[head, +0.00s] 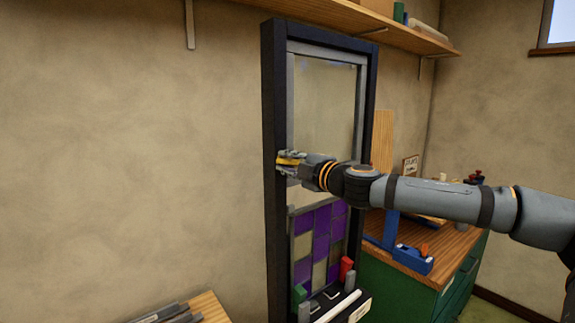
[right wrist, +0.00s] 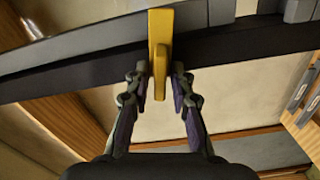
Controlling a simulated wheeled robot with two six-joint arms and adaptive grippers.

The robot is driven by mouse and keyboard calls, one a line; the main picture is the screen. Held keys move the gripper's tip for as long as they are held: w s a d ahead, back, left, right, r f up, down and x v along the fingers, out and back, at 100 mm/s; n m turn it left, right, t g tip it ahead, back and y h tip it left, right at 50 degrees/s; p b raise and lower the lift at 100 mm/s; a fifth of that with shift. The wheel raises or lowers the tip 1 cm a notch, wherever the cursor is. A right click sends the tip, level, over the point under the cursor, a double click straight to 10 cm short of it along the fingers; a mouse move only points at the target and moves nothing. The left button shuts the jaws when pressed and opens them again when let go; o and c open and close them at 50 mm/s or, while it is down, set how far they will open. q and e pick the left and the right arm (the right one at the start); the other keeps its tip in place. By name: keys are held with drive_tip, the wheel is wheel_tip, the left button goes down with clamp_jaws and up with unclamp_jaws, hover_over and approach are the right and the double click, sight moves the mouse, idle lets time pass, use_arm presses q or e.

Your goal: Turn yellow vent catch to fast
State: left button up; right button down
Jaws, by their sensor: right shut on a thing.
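The yellow vent catch (right wrist: 160,40) sits on the frame of the tall panel (head: 270,110), on its left upright. In the right wrist view the catch stands between the two fingers of my right gripper (right wrist: 159,88). In the head view the right gripper (head: 287,162) is at the left upright, about mid-height, with a bit of the yellow catch (head: 288,161) showing between its fingers. The gripper is shut on the catch. Its fingers hide part of the catch in the head view. My left gripper is not in view.
The panel's lower part holds purple and clear panes (head: 318,235). A ledge below carries a red piece (head: 346,267) and a green piece (head: 299,294). A green workbench (head: 462,285) with a blue tool stands at right. A shelf (head: 340,18) runs above. A small wooden surface (head: 208,308) is at lower left.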

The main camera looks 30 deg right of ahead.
drive_tip(key=shift+f+n+b, duration=0.15)
drive_tip(key=shift+n+b, duration=0.15)
drive_tip(key=shift+n, duration=0.9)
drive_tip(key=c, duration=1.4)
unclamp_jaws()
